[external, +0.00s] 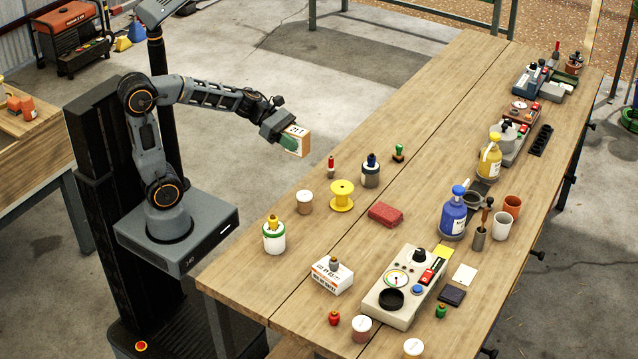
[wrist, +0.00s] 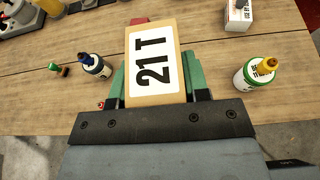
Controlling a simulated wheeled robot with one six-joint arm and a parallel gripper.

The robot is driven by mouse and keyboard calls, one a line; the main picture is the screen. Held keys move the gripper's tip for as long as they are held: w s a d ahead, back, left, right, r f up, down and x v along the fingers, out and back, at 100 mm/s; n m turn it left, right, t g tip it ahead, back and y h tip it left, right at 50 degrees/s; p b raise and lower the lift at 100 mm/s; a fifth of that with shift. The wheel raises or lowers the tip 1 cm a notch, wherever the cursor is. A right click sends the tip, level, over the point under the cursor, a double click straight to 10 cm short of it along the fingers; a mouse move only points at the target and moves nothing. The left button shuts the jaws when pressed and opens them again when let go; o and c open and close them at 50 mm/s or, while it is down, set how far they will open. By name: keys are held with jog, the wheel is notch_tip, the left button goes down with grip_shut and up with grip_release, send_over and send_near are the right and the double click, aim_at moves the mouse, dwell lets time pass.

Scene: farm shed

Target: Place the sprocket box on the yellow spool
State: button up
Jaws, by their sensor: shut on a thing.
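The sprocket box (external: 298,138) is a small tan box with a white label; the wrist view shows "21 T" on it (wrist: 152,62). My gripper (external: 288,140) is shut on the box, with its green fingers (wrist: 155,78) on both sides of it. It holds the box in the air, off the left edge of the workbench. The yellow spool (external: 342,195) stands upright on the bench, lower and to the right of the box in the external view. Its top looks bare. I do not see the spool in the wrist view, where the box covers the middle.
Near the spool are a white-lidded jar (external: 305,202), a dark-topped jar (external: 370,172), a red marker (external: 331,167) and a red pack (external: 386,215). A green-rimmed pot (external: 274,236) stands near the front edge. The far left of the workbench (external: 420,110) is clear.

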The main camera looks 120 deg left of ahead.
jog(key=w+a+f, duration=0.2)
jog(key=w+f, duration=0.1)
jog(key=w+a+f, duration=0.2)
jog(key=w+f, duration=0.1)
jog(key=w+a+f, duration=0.2)
jog(key=w+a, duration=0.1)
jog(key=w, duration=0.1)
jog(key=shift+w+f, duration=0.1)
jog(key=shift+f, duration=0.3)
jog(key=shift+w+a+f, duration=0.15)
jog(key=shift+w+f, duration=0.05)
jog(key=shift+f, duration=0.2)
jog(key=shift+f+b, duration=0.45)
jog(key=shift+f, duration=1.05)
jog(key=shift+f, duration=0.15)
jog(key=o, duration=1)
